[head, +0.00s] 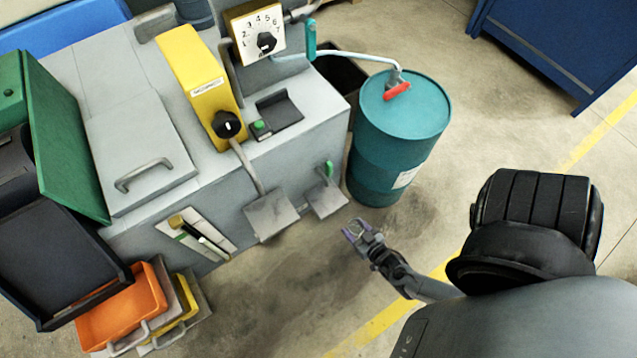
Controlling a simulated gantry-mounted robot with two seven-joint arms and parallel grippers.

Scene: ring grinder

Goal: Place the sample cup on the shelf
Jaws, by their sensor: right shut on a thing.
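My right gripper (357,231) is in the middle of the head view, over the floor in front of the machine, and below and left of the teal drum. It is shut on a small purple-grey thing at its fingertips. The thing is too small to make out clearly, and I cannot tell if it is the sample cup. No other cup stands out. I cannot tell which surface is the shelf; two small grey plates, a left one (270,214) and a right one (326,199), stick out from the machine's front. My left gripper is not in view.
The grey machine (130,120) has a yellow lever housing (197,80) and a dial box (256,32). A teal drum (400,125) with a hose stands right of it. A blue cabinet (560,40) is at upper right. Floor (300,290) near my gripper is clear.

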